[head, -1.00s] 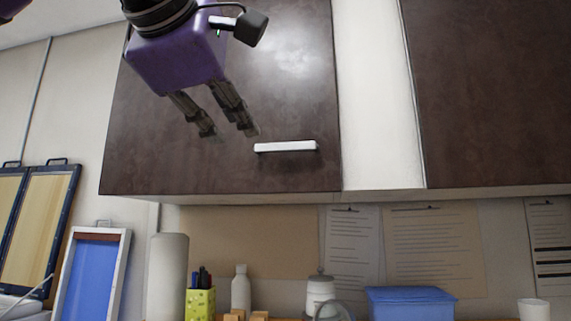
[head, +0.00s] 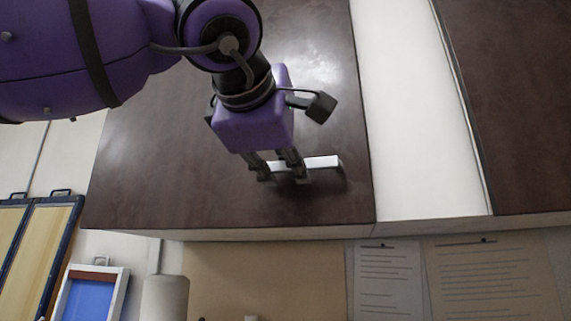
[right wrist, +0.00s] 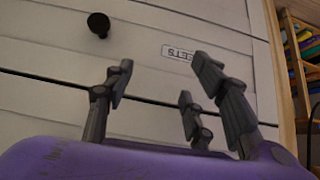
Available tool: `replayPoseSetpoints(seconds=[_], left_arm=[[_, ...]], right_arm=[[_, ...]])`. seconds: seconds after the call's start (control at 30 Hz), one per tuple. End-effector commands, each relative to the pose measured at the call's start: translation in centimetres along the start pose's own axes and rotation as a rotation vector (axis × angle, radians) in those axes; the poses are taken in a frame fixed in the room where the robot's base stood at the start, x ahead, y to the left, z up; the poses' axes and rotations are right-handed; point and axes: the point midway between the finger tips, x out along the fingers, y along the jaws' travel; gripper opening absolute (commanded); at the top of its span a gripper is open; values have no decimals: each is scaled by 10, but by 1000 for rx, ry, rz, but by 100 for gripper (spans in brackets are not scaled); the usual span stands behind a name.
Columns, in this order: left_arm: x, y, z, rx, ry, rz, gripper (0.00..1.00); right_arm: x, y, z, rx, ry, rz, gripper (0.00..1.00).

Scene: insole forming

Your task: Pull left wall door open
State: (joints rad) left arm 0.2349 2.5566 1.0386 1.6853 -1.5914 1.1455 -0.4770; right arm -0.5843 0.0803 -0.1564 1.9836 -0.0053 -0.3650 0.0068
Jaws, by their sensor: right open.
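The left wall door (head: 160,165) is a dark brown cabinet front in the head view. It looks closed, flush with the cabinet's pale lower edge. Its white bar handle (head: 324,162) sits near the bottom right corner. My left gripper (head: 281,178) is at the handle's left part, with its fingers overlapping the bar. The two fingers stand apart, and I see no grip on the bar. Whether they touch it I cannot tell. My right gripper (right wrist: 160,85) is open and empty in the right wrist view, in front of pale drawers.
A second dark wall door (head: 520,100) is to the right, past a white panel (head: 415,110). Papers (head: 390,280) hang below the cabinet. Framed screens (head: 35,250) lean at the left. In the right wrist view are a black drawer knob (right wrist: 98,24) and a shelf (right wrist: 300,60).

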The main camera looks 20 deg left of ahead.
Motion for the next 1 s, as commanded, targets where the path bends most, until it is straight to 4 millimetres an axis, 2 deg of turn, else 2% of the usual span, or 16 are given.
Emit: replayPoseSetpoints(seconds=[0.2,0.4,0.53,0.57,1.0], left_arm=[[11,1,0,-1,-1,2,17],[11,0,0,-1,-1,2,17],[11,0,0,-1,-1,1,1],[11,0,0,-1,-1,1,0],[10,1,-1,0,-4,2,0]], right_arm=[[2,-1,-15,-1,26,-3,51],[2,-2,-15,-1,27,-3,51],[2,-2,-15,-1,26,-4,51],[2,-2,-14,-1,26,-4,51],[1,-2,-8,1,14,-3,51]])
